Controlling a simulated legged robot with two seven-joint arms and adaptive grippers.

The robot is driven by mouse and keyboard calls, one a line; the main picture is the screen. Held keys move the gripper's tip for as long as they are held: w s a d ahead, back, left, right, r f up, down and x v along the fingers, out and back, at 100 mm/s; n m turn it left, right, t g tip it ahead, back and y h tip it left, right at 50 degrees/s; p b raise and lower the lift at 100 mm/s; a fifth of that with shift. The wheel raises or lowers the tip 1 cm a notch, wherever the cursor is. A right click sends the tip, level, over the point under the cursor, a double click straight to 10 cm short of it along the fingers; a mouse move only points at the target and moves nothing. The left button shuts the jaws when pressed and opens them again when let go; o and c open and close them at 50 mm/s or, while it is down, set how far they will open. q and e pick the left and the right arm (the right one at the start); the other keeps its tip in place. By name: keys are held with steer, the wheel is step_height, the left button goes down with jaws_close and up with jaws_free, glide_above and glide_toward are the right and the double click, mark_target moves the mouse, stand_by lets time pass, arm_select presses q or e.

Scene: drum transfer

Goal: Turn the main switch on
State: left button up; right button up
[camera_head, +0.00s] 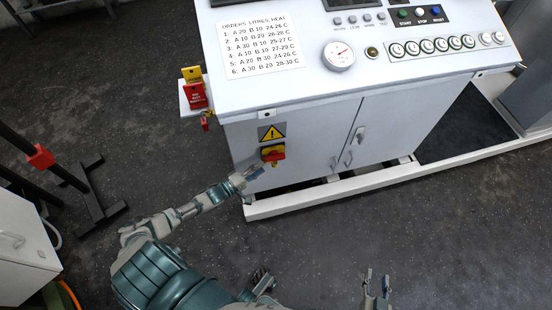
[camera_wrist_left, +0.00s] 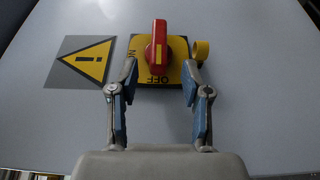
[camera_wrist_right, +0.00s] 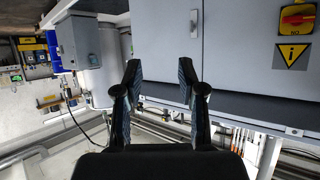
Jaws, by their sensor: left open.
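The main switch (camera_head: 273,153) is a red handle on a yellow plate, on the cabinet's front below a warning sign. In the left wrist view, the red handle (camera_wrist_left: 159,45) stands upright in the picture, its lower end at the OFF label. My left gripper (camera_head: 250,172) is just in front of the switch. In its wrist view, its spread fingers (camera_wrist_left: 160,70) flank the lower part of the yellow plate; contact cannot be told. My right gripper (camera_head: 376,280) is low in front of the cabinet, open and empty; its fingers (camera_wrist_right: 158,68) show apart in its wrist view.
The grey cabinet (camera_head: 310,120) has door handles (camera_head: 348,157) right of the switch. The warning sign (camera_wrist_left: 84,60) is beside the switch. Red and yellow tags (camera_head: 194,90) hang at the cabinet's left corner. A black stand (camera_head: 95,205) is at left. A white base rail (camera_head: 310,200) runs below.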

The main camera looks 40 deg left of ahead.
mark_target(270, 162)
arm_select(q)
steer(key=b+x, duration=0.1)
steer(key=x, duration=0.5)
steer(key=shift+w+d+f, duration=0.1)
steer(key=shift+w+d, duration=0.1)
steer(key=shift+w, duration=0.15)
steer(key=shift+w+d, duration=0.2)
steer(key=shift+w, duration=0.5)
arm_select(e)
steer(key=shift+w+a+r+t+y, duration=0.2)
steer(key=shift+w+r+t, duration=0.2)
steer(key=shift+r+t, duration=0.3)
steer(key=shift+w+a+r+t+y, duration=0.25)
steer(key=shift+w+r+t, duration=0.15)
steer(key=shift+r+t, duration=0.25)
steer(key=shift+w+a+r+t+y, duration=0.2)
steer(key=shift+w+r+t, duration=0.3)
steer(key=shift+r, duration=0.35)
steer(key=shift+s, duration=0.1)
arm_select(q)
jaws_close()
arm_select(e)
steer(key=shift+d, duration=0.15)
